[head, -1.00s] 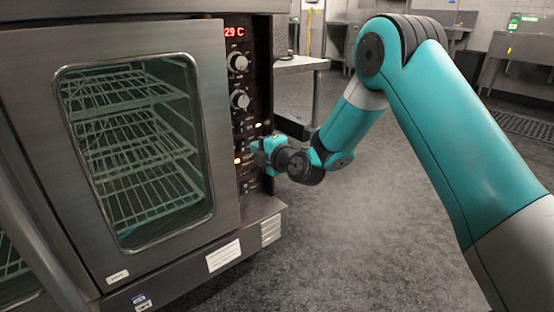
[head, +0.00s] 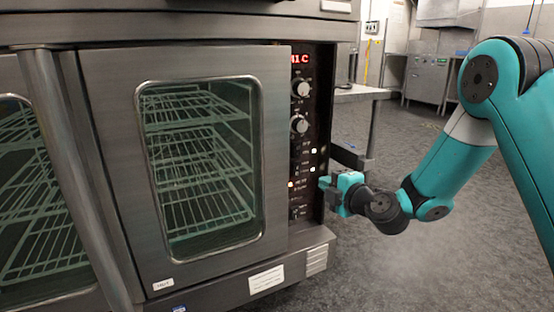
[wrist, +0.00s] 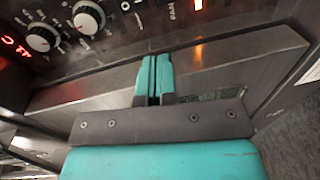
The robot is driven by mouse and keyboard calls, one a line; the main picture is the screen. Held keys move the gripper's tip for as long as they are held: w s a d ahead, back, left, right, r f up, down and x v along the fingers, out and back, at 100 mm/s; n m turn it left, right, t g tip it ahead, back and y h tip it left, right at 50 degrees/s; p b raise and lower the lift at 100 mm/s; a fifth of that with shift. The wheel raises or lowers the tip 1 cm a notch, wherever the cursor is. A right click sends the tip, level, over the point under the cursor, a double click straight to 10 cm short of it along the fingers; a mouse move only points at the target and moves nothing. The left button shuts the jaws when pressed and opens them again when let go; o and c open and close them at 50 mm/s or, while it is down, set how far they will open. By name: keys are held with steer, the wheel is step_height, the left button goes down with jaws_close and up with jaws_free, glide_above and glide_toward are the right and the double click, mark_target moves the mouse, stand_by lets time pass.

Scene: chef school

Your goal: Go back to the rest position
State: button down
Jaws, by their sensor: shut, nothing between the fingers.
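My gripper (head: 326,183) is at the right edge of the oven's control panel (head: 302,140) in the head view, level with its lower switches. In the wrist view, my gripper's two teal fingers (wrist: 153,80) are shut together with nothing between them. They point toward the panel, which shows along the top of that view. Whether the fingertips touch the panel cannot be told. The arm stretches in from the right, bent at the elbow.
The steel oven (head: 108,150) has a shut glass door with empty wire racks behind it. A red display (head: 300,59) and two knobs are on its panel. A steel table (head: 362,95) stands behind. Open grey floor (head: 330,285) lies to the right.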

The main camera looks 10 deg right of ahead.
steer(key=s+a+r+m+g+y+p, duration=0.2)
steer(key=s+a+r+g, duration=0.3)
steer(key=s, duration=0.4)
steer(key=s+a+r+m+g+y+p, duration=0.1)
steer(key=s+a+r+m+g+p, duration=0.25)
steer(key=s+a+r, duration=0.35)
steer(key=s+d+r+m+g+h+p, duration=0.25)
steer(key=s+d+m+g, duration=0.2)
steer(key=s, duration=0.65)
steer(key=s+d+r+m+g+h+p, duration=0.25)
steer(key=s+m, duration=0.25)
steer(key=s, duration=0.6)
step_height(320, 180, up, 35)
steer(key=p, duration=3.5)
steer(key=shift+w, duration=0.4)
steer(key=shift+r, duration=0.1)
